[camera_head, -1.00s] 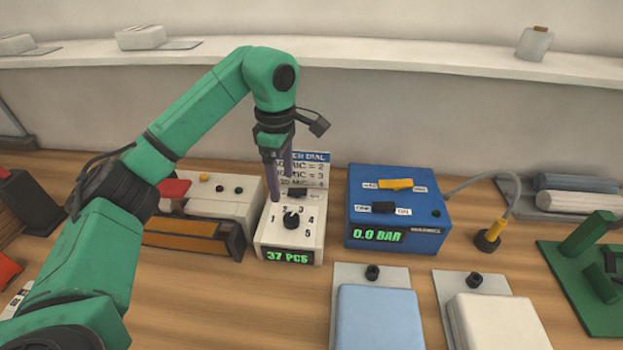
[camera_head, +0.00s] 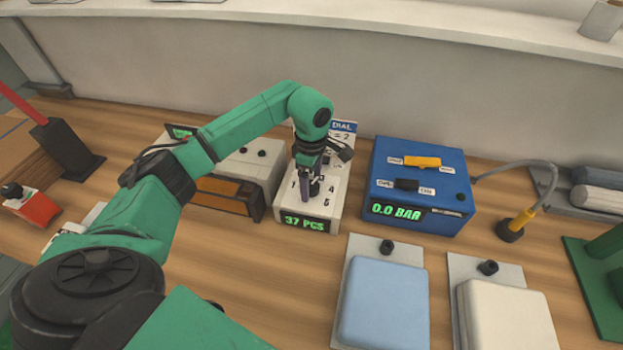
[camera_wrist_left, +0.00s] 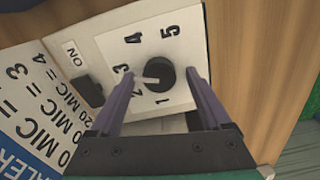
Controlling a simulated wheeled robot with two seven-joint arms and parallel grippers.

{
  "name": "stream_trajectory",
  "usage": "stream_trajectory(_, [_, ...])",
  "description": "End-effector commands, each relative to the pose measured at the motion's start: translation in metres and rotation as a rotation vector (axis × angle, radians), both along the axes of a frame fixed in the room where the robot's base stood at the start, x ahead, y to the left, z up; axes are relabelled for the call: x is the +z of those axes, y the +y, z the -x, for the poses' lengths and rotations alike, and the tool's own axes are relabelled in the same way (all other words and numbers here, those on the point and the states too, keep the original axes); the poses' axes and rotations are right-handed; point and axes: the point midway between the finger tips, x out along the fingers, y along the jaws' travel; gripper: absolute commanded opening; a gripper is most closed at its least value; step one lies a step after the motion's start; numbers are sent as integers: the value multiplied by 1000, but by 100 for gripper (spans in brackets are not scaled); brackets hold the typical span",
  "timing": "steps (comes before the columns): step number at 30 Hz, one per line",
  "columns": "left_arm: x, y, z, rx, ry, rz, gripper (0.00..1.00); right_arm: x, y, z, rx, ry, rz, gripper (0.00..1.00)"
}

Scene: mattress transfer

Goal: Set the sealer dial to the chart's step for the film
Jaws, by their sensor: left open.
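The white sealer (camera_head: 328,212) has a green "37 PCS" display. Its black dial knob (camera_wrist_left: 160,73), with a white pointer, is ringed by numbers 1 to 5 in the left wrist view. The pointer faces the 2–3 side; the exact step is hard to tell. The "DIAL" chart (camera_head: 345,134) stands behind the sealer, partly covered by my arm. It also shows cut off in the left wrist view (camera_wrist_left: 28,110), with "= 4" and "= 3" lines readable. My left gripper (camera_head: 310,188) is open over the dial, fingers on either side of the knob; contact cannot be told.
A blue box (camera_head: 417,190) reading "0.0 BAR" stands right of the sealer. A cream-coloured machine (camera_head: 262,165) stands close on its left. Blue (camera_head: 384,305) and cream (camera_head: 507,318) pads lie in front on grey plates. An ON switch (camera_wrist_left: 88,90) sits near the dial.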

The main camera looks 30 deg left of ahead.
Motion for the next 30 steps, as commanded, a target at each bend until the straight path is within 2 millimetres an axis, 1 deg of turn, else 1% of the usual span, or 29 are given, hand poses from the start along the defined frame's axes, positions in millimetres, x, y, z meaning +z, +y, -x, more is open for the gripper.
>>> stream_trajectory(5, [0, 0, 0, 0, 0, 0, 81, -1, -1, 3, 0, 5, 1, 50])
stream_trajectory(6, [0, 0, 0, 0, 0, 0, 66, -1, -1, 4, 0, 6, 1, 50])
stream_trajectory(8, [0, 0, 0, 0, 0, 0, 43, -1, -2, 4, 1, 6, 2, 50])
stream_trajectory(9, [0, 0, 0, 0, 0, 0, 28, -1, -2, 4, 1, 7, 3, 50])
stream_trajectory(11, [0, 0, 0, 0, 0, 0, 5, -1, -2, 4, 1, 6, 4, 50])
stream_trajectory(12, [0, 0, 0, 0, 0, 0, 0, -1, -3, 4, 1, 6, 4, 50])
stream_trajectory(22, [0, 0, 0, 41, 0, 1, 0, -3, -3, 5, 1, 8, 5, 50])
stream_trajectory(26, [0, 0, 0, 100, 0, 2, 0, -6, -3, 5, 1, 9, 5, 50])
stream_trajectory(30, [0, 0, -1, 195, -1, 1, 0, -11, -4, 5, 0, 9, 5, 50])
